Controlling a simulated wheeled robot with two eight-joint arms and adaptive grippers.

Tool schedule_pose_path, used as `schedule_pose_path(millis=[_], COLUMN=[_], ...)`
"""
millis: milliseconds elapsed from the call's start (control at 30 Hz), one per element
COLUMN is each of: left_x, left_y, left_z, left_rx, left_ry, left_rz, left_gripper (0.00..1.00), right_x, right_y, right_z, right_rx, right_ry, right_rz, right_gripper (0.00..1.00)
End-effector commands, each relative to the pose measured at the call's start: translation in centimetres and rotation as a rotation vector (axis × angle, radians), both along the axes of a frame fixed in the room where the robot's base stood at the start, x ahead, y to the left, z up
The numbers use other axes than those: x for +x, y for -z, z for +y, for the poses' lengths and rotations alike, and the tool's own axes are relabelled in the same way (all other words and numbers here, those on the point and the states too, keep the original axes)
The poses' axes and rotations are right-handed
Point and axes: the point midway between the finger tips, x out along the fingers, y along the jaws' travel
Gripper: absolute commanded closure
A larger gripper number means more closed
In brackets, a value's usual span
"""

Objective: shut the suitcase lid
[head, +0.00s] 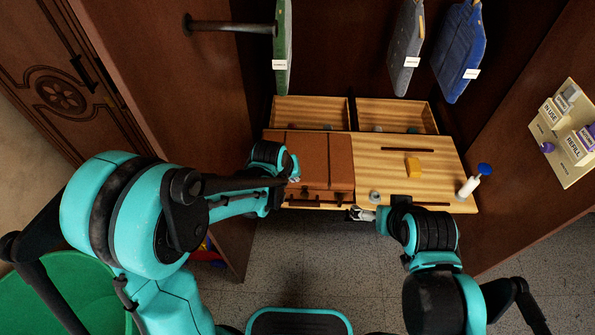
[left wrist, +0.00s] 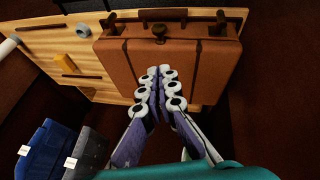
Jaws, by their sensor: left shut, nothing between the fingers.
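The brown suitcase (head: 322,158) lies on the left part of the wooden cabinet top, its latched front facing me. Its lid lies flat over the body and looks down; I cannot tell whether a thin gap remains at the front. The suitcase also shows in the left wrist view (left wrist: 205,65), with a dark clasp (left wrist: 159,33) at the front. My left gripper (head: 294,177) is shut and empty over the left part of the lid; its fingertips (left wrist: 158,72) point at the lid, contact unclear. My right gripper (head: 356,213) is by the cabinet's front edge, its fingers too small to read.
Two open compartments (head: 310,108) stand behind. Garments (head: 460,50) hang above. Wardrobe walls (head: 190,80) bound both sides.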

Motion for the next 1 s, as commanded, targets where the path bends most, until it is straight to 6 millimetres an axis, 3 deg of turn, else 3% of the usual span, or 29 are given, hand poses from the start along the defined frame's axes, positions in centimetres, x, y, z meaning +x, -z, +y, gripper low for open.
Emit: schedule_pose_path(millis=[233,833,1000], left_x=[-1.8,-2.0,-3.2], left_y=[-1.8,-1.9,-4.5], left_z=[0.5,0.6,2.5], left_rx=[0.0,0.002,0.022], left_ry=[0.0,0.0,0.005], left_rz=[0.0,-0.002,-0.028], left_gripper=[1.0,1.0,1.0], right_x=[0.0,0.0,0.0], right_y=[-0.9,-0.8,-0.7], right_z=[0.0,0.0,0.0], right_rx=[0.0,0.0,0.0], right_ry=[0.0,0.0,0.0], right_rz=[0.0,0.0,0.0], right_gripper=[0.02,0.02,0.02])
